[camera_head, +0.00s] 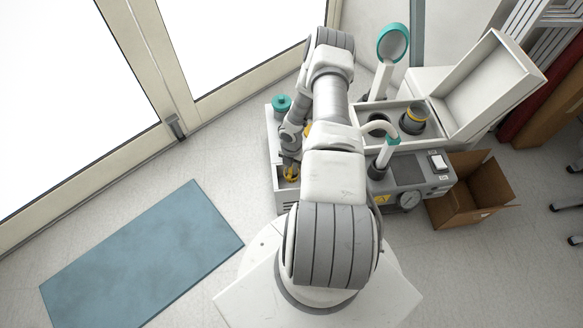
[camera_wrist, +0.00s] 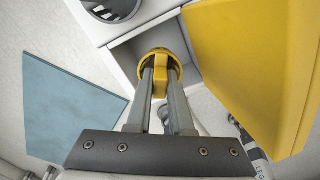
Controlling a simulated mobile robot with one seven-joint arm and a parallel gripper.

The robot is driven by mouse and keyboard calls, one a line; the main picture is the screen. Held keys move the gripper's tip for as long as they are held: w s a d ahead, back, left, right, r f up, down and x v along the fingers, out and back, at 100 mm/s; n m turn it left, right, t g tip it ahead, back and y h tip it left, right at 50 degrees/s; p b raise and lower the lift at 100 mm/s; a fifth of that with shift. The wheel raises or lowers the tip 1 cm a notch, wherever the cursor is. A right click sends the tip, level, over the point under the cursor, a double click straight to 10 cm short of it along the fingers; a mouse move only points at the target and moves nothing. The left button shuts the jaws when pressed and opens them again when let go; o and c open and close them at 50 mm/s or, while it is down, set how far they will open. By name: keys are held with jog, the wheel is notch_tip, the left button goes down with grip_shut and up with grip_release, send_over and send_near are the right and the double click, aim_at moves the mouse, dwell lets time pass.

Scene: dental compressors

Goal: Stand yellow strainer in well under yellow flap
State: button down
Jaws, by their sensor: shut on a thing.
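The yellow strainer (camera_wrist: 159,55) shows in the wrist view as a round yellow ring with an upright grip piece. My gripper (camera_wrist: 160,82) is shut on that grip piece, one finger on each side. The strainer is over or in a square grey well (camera_wrist: 128,54); I cannot tell how deep it sits. The yellow flap (camera_wrist: 250,60) stands open just right of the well. In the head view, the strainer (camera_head: 291,173) shows small below my gripper at the left unit, and my arm hides most of the well and flap.
A teal-capped part (camera_head: 281,103) stands behind my gripper. To the right, a white box with a raised lid (camera_head: 492,85) holds a yellow-rimmed cup (camera_head: 414,116). A cardboard box (camera_head: 470,190) and a blue mat (camera_head: 140,255) lie on the floor.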

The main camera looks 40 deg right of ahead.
jog(key=shift+f+b, duration=1.4)
jog(key=shift+f, duration=0.3)
jog(key=shift+f, duration=1.85)
jog(key=c, duration=0.7)
grip_release()
jog(key=shift+c, duration=0.2)
